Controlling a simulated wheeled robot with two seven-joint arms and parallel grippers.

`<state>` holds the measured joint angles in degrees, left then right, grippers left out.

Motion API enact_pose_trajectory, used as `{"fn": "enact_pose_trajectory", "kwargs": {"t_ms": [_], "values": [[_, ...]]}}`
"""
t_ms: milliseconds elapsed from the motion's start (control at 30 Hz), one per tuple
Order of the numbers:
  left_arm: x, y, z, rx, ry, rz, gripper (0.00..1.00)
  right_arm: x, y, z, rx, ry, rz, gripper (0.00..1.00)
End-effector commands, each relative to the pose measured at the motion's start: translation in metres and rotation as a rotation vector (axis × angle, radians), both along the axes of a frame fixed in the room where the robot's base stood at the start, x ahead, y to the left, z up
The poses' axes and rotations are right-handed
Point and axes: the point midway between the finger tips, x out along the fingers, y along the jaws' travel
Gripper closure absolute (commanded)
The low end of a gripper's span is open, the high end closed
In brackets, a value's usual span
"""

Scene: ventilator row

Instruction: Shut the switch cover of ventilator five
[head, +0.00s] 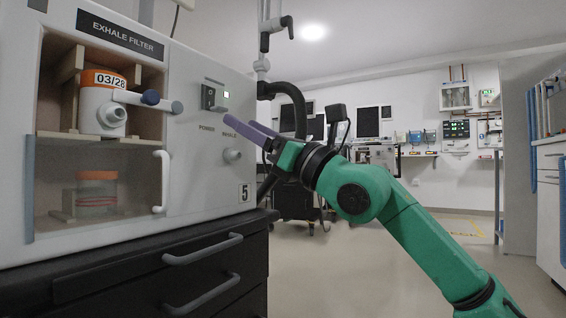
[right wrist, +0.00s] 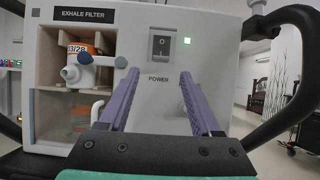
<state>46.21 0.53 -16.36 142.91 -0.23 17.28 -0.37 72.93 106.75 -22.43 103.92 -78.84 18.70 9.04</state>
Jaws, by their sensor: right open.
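Ventilator five (head: 200,190) has a "5" plate on its front, low at the right. Its power switch (head: 209,97) is a grey block above the word POWER, with a lit green lamp to its right. In the right wrist view the rocker switch (right wrist: 161,46) shows bare in its grey frame; I cannot make out the cover distinctly. My right gripper (head: 241,123) is open and empty, its two purple fingers pointing at the panel, below and right of the switch in the head view. In the right wrist view its fingertips (right wrist: 161,74) sit below the switch, apart from each other. My left gripper is not in view.
The exhale filter bay (head: 100,130) is on the left, with a pipe fitting and a white door handle (head: 162,180). The inhale port (head: 232,155) sticks out below the switch. A dark hose (head: 298,105) hangs at the right side. Dark drawers (head: 150,285) are below.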

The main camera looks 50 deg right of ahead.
Motion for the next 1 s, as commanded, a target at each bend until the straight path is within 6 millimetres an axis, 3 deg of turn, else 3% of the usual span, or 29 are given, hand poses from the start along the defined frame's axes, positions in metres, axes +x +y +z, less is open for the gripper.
{"fn": "enact_pose_trajectory", "kwargs": {"t_ms": [433, 1000], "values": [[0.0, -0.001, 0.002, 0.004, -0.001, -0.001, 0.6, -0.065, -0.008, -0.033, 0.003, -0.003, -0.003, 0.35], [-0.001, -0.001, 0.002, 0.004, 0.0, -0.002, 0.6, -0.07, -0.008, -0.038, 0.004, 0.0, 0.0, 0.35]]}}
